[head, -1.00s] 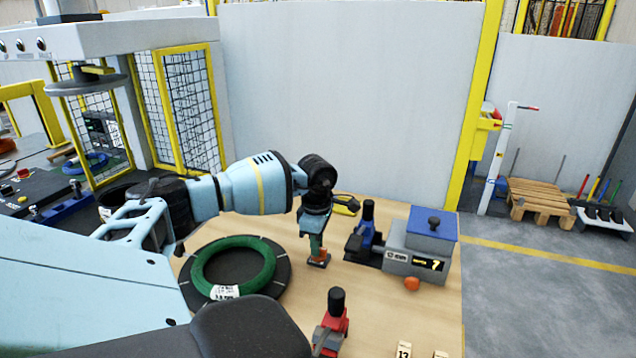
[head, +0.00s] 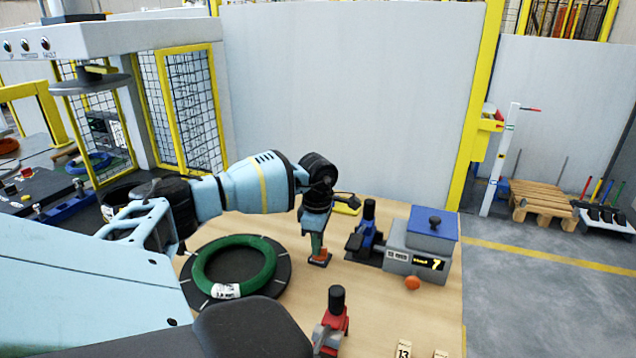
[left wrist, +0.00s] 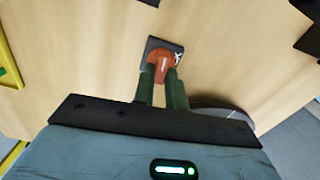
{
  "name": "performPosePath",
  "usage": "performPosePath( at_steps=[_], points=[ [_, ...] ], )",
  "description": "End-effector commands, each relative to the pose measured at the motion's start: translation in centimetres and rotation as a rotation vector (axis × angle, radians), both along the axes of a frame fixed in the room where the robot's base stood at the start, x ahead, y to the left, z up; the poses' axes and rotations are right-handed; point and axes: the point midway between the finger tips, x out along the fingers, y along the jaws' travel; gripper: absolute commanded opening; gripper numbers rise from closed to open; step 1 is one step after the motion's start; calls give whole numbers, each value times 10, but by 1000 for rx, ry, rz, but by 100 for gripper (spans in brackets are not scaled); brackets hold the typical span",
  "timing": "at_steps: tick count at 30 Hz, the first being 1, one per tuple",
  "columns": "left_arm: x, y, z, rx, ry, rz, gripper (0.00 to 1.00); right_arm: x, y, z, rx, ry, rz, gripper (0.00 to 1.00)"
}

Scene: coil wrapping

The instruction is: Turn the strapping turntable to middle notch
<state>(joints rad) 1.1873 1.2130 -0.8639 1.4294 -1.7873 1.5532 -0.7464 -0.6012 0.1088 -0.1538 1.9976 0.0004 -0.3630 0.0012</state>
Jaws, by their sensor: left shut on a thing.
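The turntable is a dark round disc (head: 284,272) on the wooden bench, with a green coil (head: 198,268) lying flat on it and a white label on the coil's near side. Right of it stands a small orange handle (head: 320,255) on a dark square base. My left gripper (head: 318,244) points down over this base and is shut on the orange handle. In the left wrist view the green fingers (left wrist: 162,80) close on both sides of the orange handle (left wrist: 162,62). Part of the disc's edge (left wrist: 236,116) shows beside the gripper. My right gripper is out of view.
A red tool with a black knob (head: 331,330) stands in front. A yellow item (head: 348,208) lies behind the gripper.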

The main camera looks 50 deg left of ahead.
Motion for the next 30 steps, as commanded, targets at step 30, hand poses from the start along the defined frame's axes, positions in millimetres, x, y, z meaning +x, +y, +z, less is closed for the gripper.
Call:
performPosePath(
  at_steps=[30],
  points=[
    [2,10,5,22,-17,16,35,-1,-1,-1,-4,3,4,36]
  ],
)
